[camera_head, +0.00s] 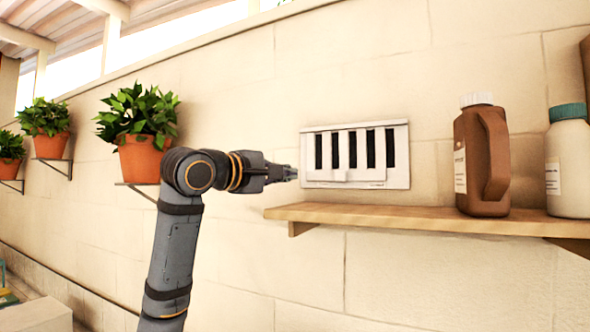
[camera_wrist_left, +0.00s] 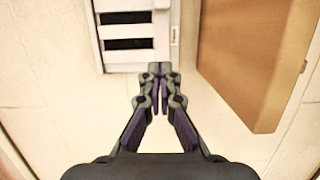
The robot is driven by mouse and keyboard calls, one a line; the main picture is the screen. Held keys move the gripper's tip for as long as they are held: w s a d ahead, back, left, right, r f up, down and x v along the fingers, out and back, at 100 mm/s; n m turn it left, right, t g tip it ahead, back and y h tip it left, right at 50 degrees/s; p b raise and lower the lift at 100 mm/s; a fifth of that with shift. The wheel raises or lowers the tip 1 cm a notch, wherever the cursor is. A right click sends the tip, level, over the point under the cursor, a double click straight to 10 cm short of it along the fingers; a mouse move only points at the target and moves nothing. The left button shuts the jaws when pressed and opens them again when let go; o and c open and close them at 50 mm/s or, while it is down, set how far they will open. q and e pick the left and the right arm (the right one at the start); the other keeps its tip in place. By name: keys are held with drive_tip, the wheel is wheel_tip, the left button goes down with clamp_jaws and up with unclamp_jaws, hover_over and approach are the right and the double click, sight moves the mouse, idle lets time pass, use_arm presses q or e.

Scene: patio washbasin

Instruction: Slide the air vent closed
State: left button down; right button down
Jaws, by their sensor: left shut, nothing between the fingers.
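The air vent (camera_head: 399,160) is a white rectangular plate on the wall in the head view. Several dark upright slots show between its white bars, so it stands open. A small raised tab (camera_head: 340,176) sits low on its slider, left of the middle. My left gripper (camera_head: 294,174) is shut and empty, at the vent's lower left edge. In the left wrist view the vent (camera_wrist_left: 126,17) shows at the top, and the gripper tips (camera_wrist_left: 159,70) are close to its edge; whether they touch it I cannot tell. My right gripper is not in view.
A wooden shelf (camera_head: 400,217) runs just below the vent and shows at the right in the left wrist view (camera_wrist_left: 250,60). A brown jug (camera_head: 470,160) and a white bottle (camera_head: 567,172) stand on it at the right. Potted plants (camera_head: 143,157) sit on brackets at the left.

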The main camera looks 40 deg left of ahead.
sight(320, 172)
use_arm(q)
drive_tip(key=w+p, duration=0.1)
drive_tip(key=w, duration=0.1)
drive_tip(key=w+p, duration=0.2)
drive_tip(key=w, duration=0.1)
drive_tip(key=w+p, duration=0.1)
drive_tip(key=w, duration=0.2)
drive_tip(key=shift+r, duration=0.3)
drive_tip(key=d, duration=0.1)
drive_tip(key=d+p, duration=0.2)
drive_tip(key=shift+w+d+f, duration=0.15)
drive_tip(key=shift+w+d, duration=0.05)
drive_tip(key=shift+w, duration=0.05)
drive_tip(key=shift+d, duration=0.35)
drive_tip(key=shift+f, duration=0.15)
drive_tip(key=shift+a, duration=0.15)
